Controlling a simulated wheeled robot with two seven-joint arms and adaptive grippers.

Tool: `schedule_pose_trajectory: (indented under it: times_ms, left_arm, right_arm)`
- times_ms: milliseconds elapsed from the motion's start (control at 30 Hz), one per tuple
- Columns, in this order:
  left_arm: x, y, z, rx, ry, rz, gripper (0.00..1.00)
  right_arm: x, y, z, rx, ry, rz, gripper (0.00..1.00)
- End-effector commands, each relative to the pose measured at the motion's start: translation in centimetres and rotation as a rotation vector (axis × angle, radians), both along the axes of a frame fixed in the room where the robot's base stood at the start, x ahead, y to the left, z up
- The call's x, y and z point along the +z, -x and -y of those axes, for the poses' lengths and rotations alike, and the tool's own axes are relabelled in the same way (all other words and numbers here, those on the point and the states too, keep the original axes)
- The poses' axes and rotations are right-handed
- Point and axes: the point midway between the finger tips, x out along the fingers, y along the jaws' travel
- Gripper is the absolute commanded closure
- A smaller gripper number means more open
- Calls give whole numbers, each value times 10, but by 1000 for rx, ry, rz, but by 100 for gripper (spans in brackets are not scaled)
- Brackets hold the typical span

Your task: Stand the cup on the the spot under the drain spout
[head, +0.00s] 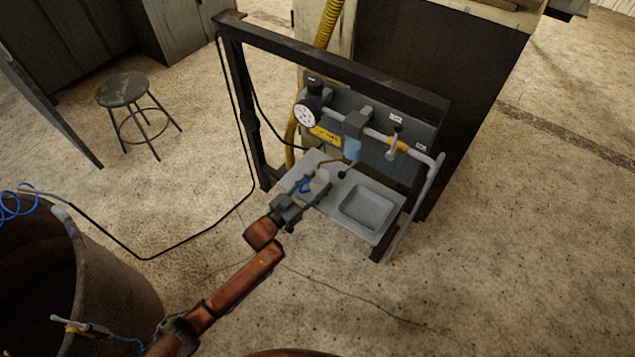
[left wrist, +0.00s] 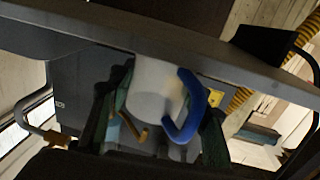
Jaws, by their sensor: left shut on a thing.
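The white cup (head: 321,182) with a blue handle (head: 304,186) is at my left gripper (head: 313,194), over the left part of the grey shelf (head: 378,233). In the left wrist view the cup (left wrist: 155,92) is between the two fingers of my left gripper (left wrist: 160,125), which is shut on it. The blue handle hangs to the right of the cup there. A thin brass spout (head: 328,161) curves just behind the cup and shows as a hook in the left wrist view (left wrist: 139,131). The marked spot and the cup's base are hidden. My right gripper is not in view.
A square basin (head: 368,207) is sunk in the shelf to the right. The panel behind carries a gauge (head: 305,115), a filter bowl (head: 352,149) and a pipe (head: 432,178). The dark rack's top beam (head: 350,70) runs above. A stool (head: 123,90) stands at left.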

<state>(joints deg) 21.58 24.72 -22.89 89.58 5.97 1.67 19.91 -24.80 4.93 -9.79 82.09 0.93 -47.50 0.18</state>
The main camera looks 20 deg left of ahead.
Motion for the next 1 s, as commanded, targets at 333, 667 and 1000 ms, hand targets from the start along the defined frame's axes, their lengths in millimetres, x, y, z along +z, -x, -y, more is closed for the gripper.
schedule_pose_trajectory:
  times_ms: [333,667,1000]
  left_arm:
    - [-2,0,0,0,0,1,41]
    - [-3,0,0,0,0,0,35]
    - [-4,38,-21,1,-1,-2,35]
  right_arm:
    - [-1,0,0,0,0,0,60]
    - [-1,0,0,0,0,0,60]
    - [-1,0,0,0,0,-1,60]
